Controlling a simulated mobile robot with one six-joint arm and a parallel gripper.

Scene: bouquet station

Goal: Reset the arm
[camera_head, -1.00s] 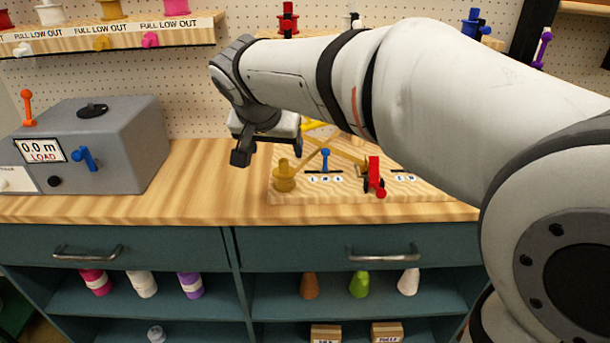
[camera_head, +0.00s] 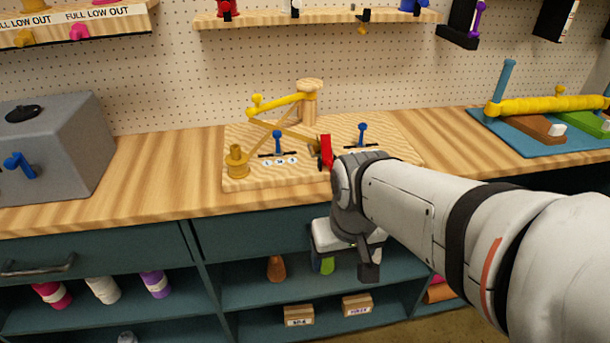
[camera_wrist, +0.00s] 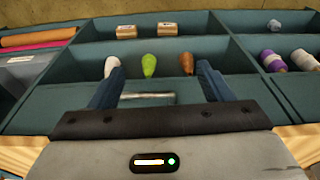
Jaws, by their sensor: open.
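My gripper (camera_head: 368,270) hangs in front of the workbench's cabinet, below the counter edge, at the end of my white arm. In the wrist view the two blue-grey fingers of my gripper (camera_wrist: 160,88) stand wide apart with nothing held between them. A drawer handle (camera_wrist: 147,96), a green cone (camera_wrist: 149,65), a white cone (camera_wrist: 113,67) and a brown cone (camera_wrist: 187,64) show beyond the fingers. Whether a finger touches the cabinet front cannot be told.
A wooden board (camera_head: 240,182) with a yellow arm (camera_head: 275,103), blue levers and a red part (camera_head: 326,152) lies on the counter (camera_head: 150,165) above my gripper. A grey machine (camera_head: 60,150) stands at left. A blue mat (camera_head: 540,145) lies at right. The counter between is clear.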

